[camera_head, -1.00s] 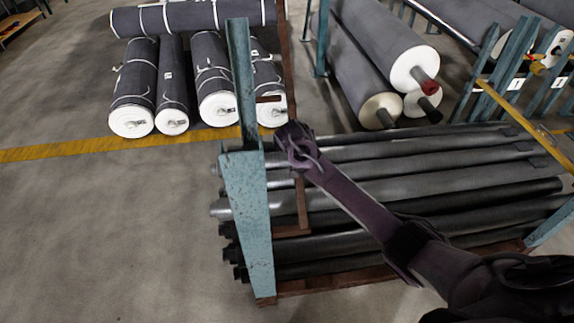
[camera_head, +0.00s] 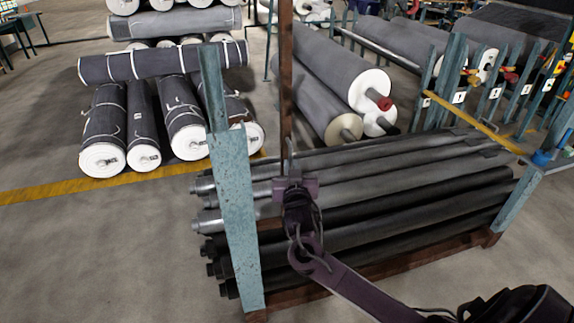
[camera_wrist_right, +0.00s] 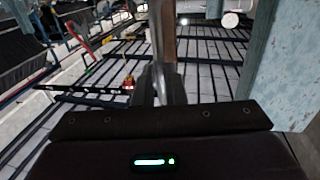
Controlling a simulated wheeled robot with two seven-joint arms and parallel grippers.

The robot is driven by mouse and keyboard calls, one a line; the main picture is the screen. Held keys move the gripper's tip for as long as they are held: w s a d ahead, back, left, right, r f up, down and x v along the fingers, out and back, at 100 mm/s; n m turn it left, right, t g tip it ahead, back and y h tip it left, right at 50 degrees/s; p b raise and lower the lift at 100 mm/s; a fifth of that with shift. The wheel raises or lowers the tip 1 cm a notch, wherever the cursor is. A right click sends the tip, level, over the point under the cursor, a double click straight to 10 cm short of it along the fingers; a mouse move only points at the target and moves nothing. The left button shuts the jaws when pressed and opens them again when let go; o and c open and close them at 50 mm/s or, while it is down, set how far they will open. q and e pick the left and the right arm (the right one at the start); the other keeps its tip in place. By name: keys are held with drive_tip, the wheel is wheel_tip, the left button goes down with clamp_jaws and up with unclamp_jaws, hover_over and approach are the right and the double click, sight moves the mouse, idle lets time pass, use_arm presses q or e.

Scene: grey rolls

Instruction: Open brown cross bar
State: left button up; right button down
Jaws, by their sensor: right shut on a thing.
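The brown cross bar (camera_head: 286,85) stands as a long, narrow, reddish-brown bar, running upright in the head view from the top edge down to my right gripper. My right gripper (camera_head: 295,185) is shut on the bar in front of the stacked grey rolls. My left gripper is in neither current view.
A worn blue post (camera_head: 233,200) stands close left of the gripper. Long dark rolls (camera_head: 400,195) lie stacked on a brown base frame behind it. Wrapped rolls (camera_head: 185,120) lie at the back left. Bare floor (camera_head: 90,255) is free at the left.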

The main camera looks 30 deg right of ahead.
drive_tip(key=shift+s+a+f+t+h+b, duration=0.15)
drive_tip(key=shift+s+f+t+b, duration=0.05)
drive_tip(key=shift+s, duration=0.35)
drive_tip(key=shift+s+a+f+t+h+b, duration=0.1)
drive_tip(key=shift+s+f+t+h+b, duration=0.1)
drive_tip(key=shift+s, duration=0.3)
drive_tip(key=c, duration=1.5)
unclamp_jaws()
use_arm(q)
drive_tip(key=shift+s+a+f, duration=0.35)
drive_tip(key=shift+a+f, duration=0.05)
drive_tip(key=shift+f, duration=0.15)
